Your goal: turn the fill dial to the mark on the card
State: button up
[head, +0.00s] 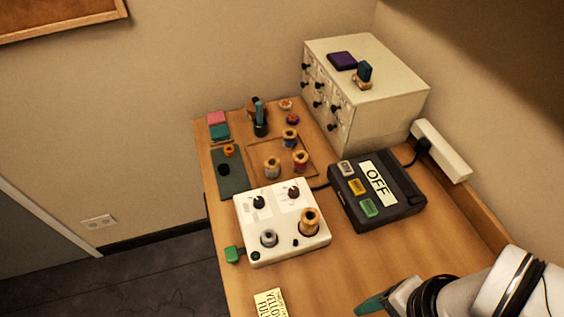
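Small markings surround both dials, too small to read, so I cannot tell which is the fill dial or where each points. A pale yellow card (269,303) lies at the front edge of the picture, partly cut off; its print seems to read "YELLOW" and "FULL". My gripper (375,302) is at the bottom, right of the card and well apart from the box. Only a teal fingertip shows clearly.
A black unit (401,211) with an "OFF" label sits to the right. A beige drawer cabinet (380,105) stands behind. Bare tabletop lies between box and gripper.

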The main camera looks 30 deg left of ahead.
dwell(0.4)
jog(key=w+a+r, duration=0.2)
jog(key=w+r, duration=0.1)
jog(key=w, duration=0.2)
jog(key=n+h, duration=0.1)
jog(key=h, duration=0.1)
send_over(259, 200)
notch_tip(259, 200, down, 4)
notch_tip(259, 200, down, 14)
jog(key=shift+f, duration=0.55)
grip_shut()
